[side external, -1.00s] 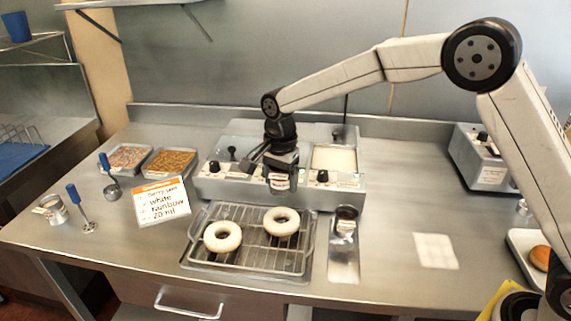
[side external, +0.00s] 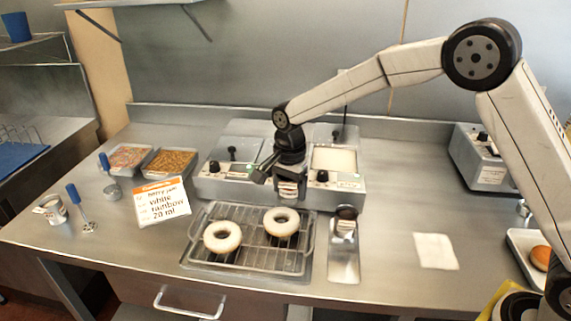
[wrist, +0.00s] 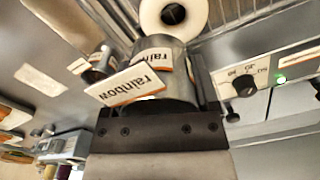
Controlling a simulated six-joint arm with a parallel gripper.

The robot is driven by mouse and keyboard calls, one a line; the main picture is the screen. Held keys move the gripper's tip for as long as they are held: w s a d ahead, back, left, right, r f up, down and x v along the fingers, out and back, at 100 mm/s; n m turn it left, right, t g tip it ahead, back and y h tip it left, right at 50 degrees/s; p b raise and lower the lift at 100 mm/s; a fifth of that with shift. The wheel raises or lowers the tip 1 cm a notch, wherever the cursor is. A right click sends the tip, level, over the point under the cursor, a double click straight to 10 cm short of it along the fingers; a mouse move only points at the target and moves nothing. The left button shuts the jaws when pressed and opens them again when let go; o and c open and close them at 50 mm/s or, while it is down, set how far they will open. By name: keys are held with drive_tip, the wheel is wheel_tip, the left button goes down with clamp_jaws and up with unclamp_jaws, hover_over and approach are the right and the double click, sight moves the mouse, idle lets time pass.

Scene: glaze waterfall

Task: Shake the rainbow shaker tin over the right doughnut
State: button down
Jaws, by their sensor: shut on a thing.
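My gripper (side external: 290,183) is shut on the rainbow shaker tin (side external: 288,189) and holds it in the air behind and slightly above the right doughnut (side external: 271,226). In the wrist view the tin (wrist: 176,84) is grey with white "rainbow" labels, held at the dark jaw bar (wrist: 160,131). Its lid and exact tilt are hard to make out. The right doughnut is a white-glazed ring on the wire rack (side external: 262,262). The left doughnut (side external: 210,240), also white, lies beside it. A white ring (wrist: 150,17) shows beyond the tin in the wrist view.
Another tin (side external: 344,229) stands in a narrow metal tray (side external: 344,268) right of the rack. A glazing machine (side external: 232,190) with knobs is behind. An order card (side external: 160,203) reads white, rainbow, 20 ml. The counter at right is mostly clear.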

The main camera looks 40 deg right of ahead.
drive_tip(key=shift+f, duration=0.15)
drive_tip(key=shift+w+a, duration=1.45)
drive_tip(key=shift+w, duration=0.05)
drive_tip(key=s+d, duration=0.3)
idle(1.8)
idle(1.1)
drive_tip(key=shift+r, duration=2.55)
